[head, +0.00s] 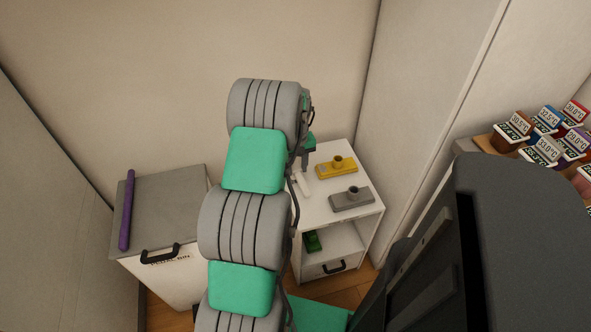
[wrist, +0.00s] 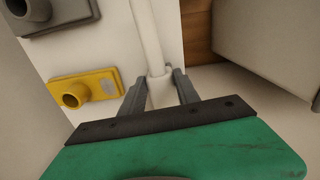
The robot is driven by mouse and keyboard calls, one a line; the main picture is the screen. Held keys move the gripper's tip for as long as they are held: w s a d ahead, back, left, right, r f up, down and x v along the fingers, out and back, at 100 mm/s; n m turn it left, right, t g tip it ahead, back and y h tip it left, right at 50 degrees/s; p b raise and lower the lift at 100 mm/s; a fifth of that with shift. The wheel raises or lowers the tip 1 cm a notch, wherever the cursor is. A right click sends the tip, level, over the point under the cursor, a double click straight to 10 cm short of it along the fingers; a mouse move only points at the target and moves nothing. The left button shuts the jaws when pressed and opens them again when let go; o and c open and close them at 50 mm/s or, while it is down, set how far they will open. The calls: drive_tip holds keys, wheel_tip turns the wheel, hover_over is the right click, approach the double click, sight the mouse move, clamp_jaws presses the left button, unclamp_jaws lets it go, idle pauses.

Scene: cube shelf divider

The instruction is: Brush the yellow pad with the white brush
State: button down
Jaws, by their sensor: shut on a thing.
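The yellow pad (head: 337,167), with a round stub on top, lies on the white cabinet top. It also shows at left in the wrist view (wrist: 100,85). The white brush (wrist: 145,30) is between the fingers of my gripper (wrist: 158,86), its long pale shaft running up the wrist view. In the head view a white part of the brush (head: 301,184) shows beside my arm, to the left of the pad. My gripper is shut on the brush, apart from the pad. My arm hides part of the gripper, and the bristles cannot be made out.
A grey pad (head: 352,199) of similar shape lies in front of the yellow one. A green object (head: 312,241) is on the cabinet's open shelf. A grey-lidded bin (head: 170,200) with a purple stick (head: 127,210) stands left. Labelled containers (head: 546,150) stand at right.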

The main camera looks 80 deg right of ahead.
sight(297, 169)
idle(0.4)
drive_tip(key=shift+r+p, duration=1.6)
drive_tip(key=shift+r, duration=0.9)
drive_tip(key=shift+r, duration=0.1)
